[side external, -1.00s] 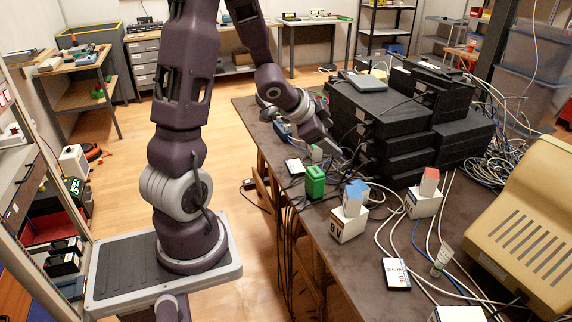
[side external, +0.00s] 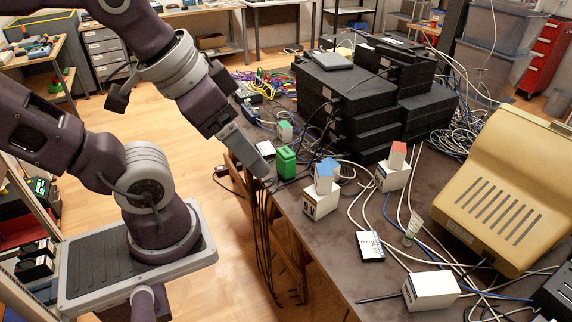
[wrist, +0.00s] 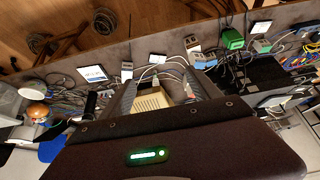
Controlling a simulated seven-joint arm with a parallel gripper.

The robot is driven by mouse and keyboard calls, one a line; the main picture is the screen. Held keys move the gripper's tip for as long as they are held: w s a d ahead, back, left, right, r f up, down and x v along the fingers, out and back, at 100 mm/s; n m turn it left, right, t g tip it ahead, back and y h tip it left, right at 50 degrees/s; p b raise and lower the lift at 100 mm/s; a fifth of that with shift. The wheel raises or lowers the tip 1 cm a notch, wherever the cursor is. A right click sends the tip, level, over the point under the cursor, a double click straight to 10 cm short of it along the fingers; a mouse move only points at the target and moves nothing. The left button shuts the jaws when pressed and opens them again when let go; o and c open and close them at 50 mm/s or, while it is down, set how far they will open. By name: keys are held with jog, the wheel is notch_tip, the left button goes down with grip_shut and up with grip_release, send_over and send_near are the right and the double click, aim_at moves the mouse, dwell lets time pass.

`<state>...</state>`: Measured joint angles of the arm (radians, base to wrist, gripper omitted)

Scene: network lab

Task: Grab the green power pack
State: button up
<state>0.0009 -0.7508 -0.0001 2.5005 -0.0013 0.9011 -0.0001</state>
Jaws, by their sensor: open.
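The green power pack (side external: 286,162) is a small upright green block near the table's left edge. In the wrist view the green pack (wrist: 232,39) is at the upper right, off to the right of my fingers. My gripper (side external: 268,178) hangs by the table edge, just left of the pack in the side view; I cannot tell its exact distance from the pack. In the wrist view my gripper (wrist: 163,88) has its two fingers spread apart, and nothing is held between them. The beige monitor shows beyond the gap.
A white box with a blue top (side external: 324,188) stands right of the pack. A paler green block (side external: 285,131) stands behind it. Stacked black units (side external: 345,95) fill the table's back. Loose cables (side external: 350,200) cross the surface. A beige monitor (side external: 510,190) stands at right.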

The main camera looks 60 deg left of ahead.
dwell(0.4)
jog(key=shift+o, duration=1.3)
